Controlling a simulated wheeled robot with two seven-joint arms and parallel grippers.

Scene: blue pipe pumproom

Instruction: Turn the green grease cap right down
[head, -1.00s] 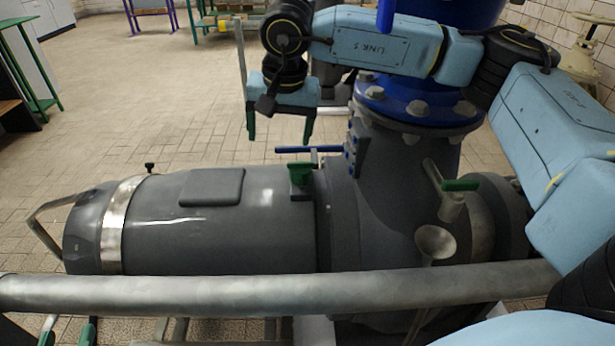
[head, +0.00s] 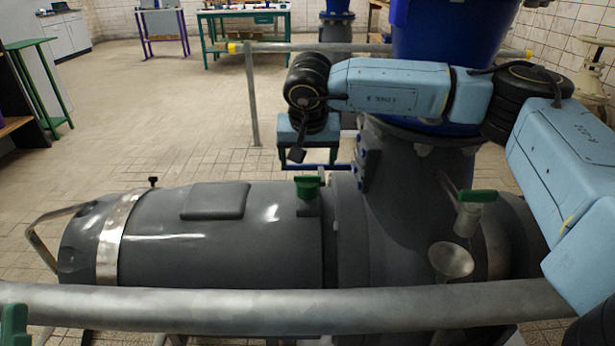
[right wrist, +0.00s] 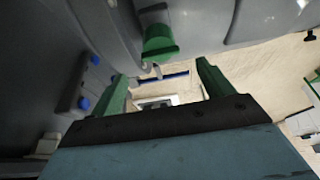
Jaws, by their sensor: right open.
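The green grease cap (head: 308,187) stands on top of the grey pump housing, near its flange. It also shows in the right wrist view (right wrist: 160,42), upper middle. My right gripper (head: 308,163) is open and empty, with its fingers just behind and above the cap in the head view. In the right wrist view its two green fingers (right wrist: 162,74) point toward the cap from either side, with the cap beyond the tips and no contact visible. A green piece (head: 14,325) at the lower left edge of the head view looks like a finger of my left gripper; the rest is hidden.
A long grey pipe (head: 240,308) runs across the front. A green-handled valve (head: 478,197) and a metal funnel (head: 451,260) stand right of the cap. A blue lever (head: 325,167) lies close behind it. Floor left of the pump is clear.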

